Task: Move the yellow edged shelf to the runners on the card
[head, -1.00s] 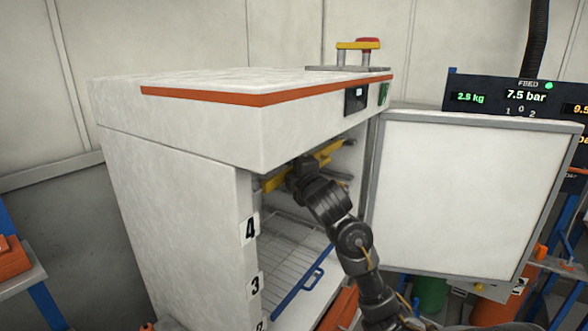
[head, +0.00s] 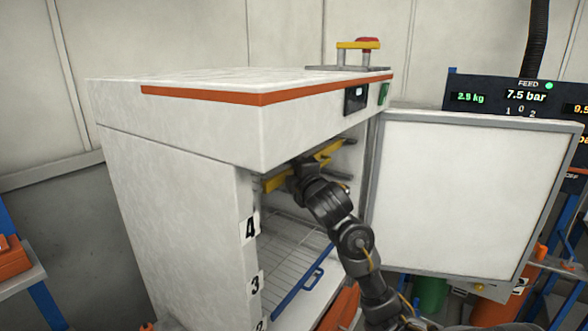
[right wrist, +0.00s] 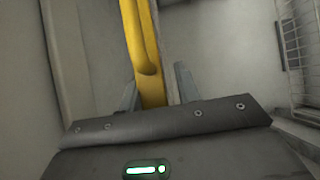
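The yellow edged shelf (head: 277,182) is high inside the white cabinet (head: 180,190), above the label 4 (head: 250,227). Its yellow front edge also runs down the right wrist view (right wrist: 146,60). My right gripper (head: 303,167) reaches in through the cabinet's open front. In the right wrist view its fingers (right wrist: 156,90) stand apart on either side of the yellow edge, with a gap at the right finger. Most of this shelf is hidden by the cabinet top and my arm. No card with writing is readable. My left gripper is not in view.
A blue edged wire shelf (head: 300,290) sits lower in the cabinet, near label 3 (head: 254,285). The cabinet door (head: 465,200) stands open at the right, beside my arm. A display panel (head: 515,97) is behind it. Orange boxes (head: 12,258) are at the far left.

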